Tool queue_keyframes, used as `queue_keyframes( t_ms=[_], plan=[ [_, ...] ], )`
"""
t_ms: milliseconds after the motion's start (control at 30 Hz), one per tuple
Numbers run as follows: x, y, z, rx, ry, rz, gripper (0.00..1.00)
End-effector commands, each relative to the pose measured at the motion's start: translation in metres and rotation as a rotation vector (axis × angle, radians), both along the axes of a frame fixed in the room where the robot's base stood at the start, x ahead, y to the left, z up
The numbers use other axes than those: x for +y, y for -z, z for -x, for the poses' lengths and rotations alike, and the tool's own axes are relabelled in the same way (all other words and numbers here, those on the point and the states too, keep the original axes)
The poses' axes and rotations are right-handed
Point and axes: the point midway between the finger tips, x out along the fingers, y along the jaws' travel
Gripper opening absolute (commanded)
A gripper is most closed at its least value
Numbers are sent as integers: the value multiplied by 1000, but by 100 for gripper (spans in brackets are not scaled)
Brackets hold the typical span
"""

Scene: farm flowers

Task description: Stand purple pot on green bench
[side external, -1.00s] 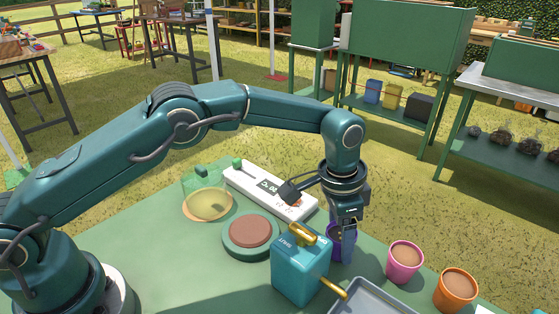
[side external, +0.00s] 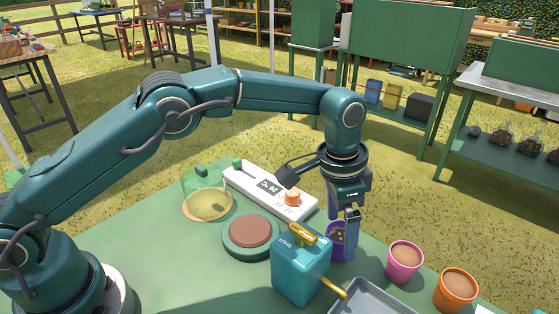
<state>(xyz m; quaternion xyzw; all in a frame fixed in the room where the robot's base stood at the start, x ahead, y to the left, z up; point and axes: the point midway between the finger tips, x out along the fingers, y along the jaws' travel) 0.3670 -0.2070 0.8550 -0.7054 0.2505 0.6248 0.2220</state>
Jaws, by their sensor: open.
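The purple pot (side external: 335,241) stands on the green bench (side external: 180,270), filled with brown soil. It is partly hidden behind my gripper and the teal watering can. My gripper (side external: 350,225) is open and points down at the pot, with one finger in front of its right side. The far finger is mostly hidden, so I cannot tell whether the fingers touch the pot.
A teal can (side external: 300,270) with brass handle and spout stands close in front of the pot. A pink pot (side external: 404,262), an orange pot (side external: 456,290) and a grey tray (side external: 372,298) are to the right. A white device (side external: 268,188) and a round brown-topped disc (side external: 250,233) lie left.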

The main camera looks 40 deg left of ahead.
Motion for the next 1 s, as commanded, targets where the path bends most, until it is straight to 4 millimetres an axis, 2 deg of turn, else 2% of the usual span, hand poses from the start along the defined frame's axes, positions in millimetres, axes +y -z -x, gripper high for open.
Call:
queue_keyframes(
  t_ms=[100, 300, 767, 867, 1000],
  plan=[
    [2, -30, 1, -7, -1, 4, 97],
    [5, -69, 5, -6, 0, 2, 97],
    [11, -97, 9, -8, -13, 3, 97],
    [21, -112, 11, -25, -51, 10, 97],
    [47, -141, 22, -69, -138, 28, 97]
  ],
)
